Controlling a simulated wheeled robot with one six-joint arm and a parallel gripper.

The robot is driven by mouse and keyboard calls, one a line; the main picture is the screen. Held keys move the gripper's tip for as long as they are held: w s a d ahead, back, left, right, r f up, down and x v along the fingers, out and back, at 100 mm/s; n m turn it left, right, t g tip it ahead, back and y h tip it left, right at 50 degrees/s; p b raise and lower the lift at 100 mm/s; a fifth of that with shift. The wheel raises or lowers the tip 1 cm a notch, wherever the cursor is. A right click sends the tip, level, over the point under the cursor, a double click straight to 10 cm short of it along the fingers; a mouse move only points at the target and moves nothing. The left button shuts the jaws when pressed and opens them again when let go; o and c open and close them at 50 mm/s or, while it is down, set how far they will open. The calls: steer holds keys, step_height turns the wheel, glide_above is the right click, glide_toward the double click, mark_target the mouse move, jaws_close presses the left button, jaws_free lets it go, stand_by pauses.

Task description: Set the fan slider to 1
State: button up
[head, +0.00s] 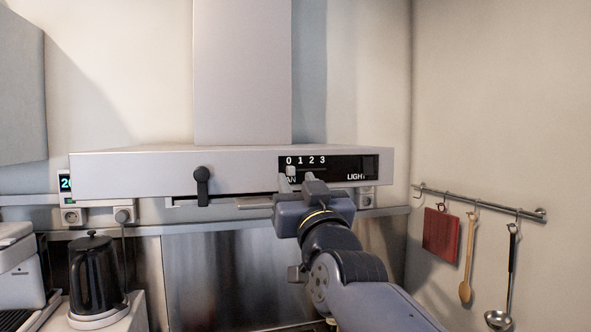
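The range hood (140,172) spans the middle of the head view. On its black control panel (345,163) are the marks 0, 1, 2 and 3. The small pale fan slider knob (291,171) shows just below the 0 mark. My gripper (298,180) is in front of the panel's left part, with its fingers pointing up at the hood. The fingers stand apart, and the knob shows between them, closer to the left finger. I cannot tell whether either finger touches it. The gripper hides part of the "FAN" label.
A black handle (202,185) sticks out of the hood's front, left of the panel. A black kettle (96,270) stands at lower left.

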mark_target(291, 171)
steer(key=shift+w+a+r, duration=0.1)
steer(key=shift+w+r, duration=0.25)
steer(key=shift+w, duration=0.3)
steer(key=shift+w+a+r+p, duration=0.15)
steer(key=shift+w+a+p, duration=0.15)
steer(key=shift+w, duration=0.25)
jaws_close()
